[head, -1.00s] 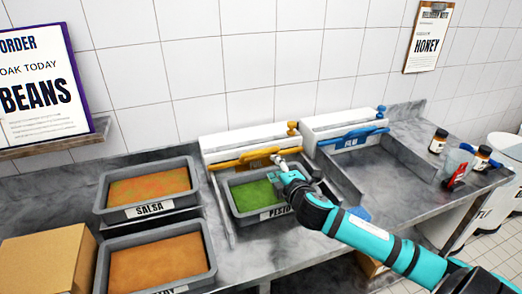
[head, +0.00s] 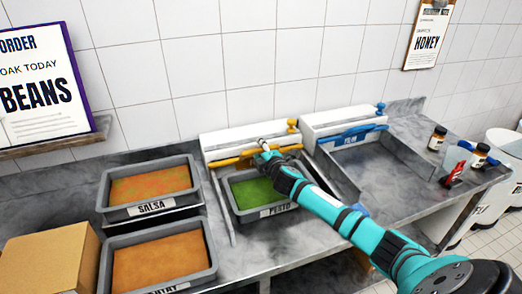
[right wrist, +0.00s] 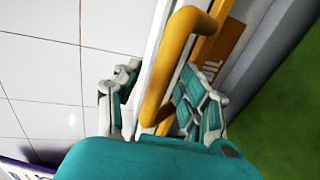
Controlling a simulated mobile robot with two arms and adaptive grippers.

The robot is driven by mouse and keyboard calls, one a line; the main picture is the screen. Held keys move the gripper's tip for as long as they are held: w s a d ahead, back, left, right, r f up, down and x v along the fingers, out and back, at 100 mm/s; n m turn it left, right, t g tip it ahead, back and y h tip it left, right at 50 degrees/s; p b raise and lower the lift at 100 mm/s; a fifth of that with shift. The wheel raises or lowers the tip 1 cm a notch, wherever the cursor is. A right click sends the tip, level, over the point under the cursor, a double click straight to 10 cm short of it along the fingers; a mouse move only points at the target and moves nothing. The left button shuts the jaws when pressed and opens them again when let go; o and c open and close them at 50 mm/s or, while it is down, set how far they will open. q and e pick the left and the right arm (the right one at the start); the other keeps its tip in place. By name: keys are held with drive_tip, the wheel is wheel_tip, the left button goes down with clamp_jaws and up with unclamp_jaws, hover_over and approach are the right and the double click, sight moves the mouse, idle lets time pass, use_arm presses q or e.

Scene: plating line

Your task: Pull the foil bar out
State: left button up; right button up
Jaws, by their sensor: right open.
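A yellow bar (head: 234,159) with a raised handle runs along the front of the left white dispenser (head: 245,139), behind the pesto tray; I take it as the foil bar, though its label is hard to read. My right gripper (head: 265,152) is at this bar, to the right of its middle. In the right wrist view the yellow handle (right wrist: 178,62) passes between the open fingers of my right gripper (right wrist: 158,97). I cannot tell whether a finger touches it. My left gripper is not in view.
A pesto tray (head: 239,215) lies under my right arm. Salsa (head: 118,213) and another tray (head: 213,262) stand left, beside a cardboard box (head: 50,262). A second dispenser with a blue bar (head: 350,137) is to the right. Jars (head: 438,138) stand at the far right.

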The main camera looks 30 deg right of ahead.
clamp_jaws()
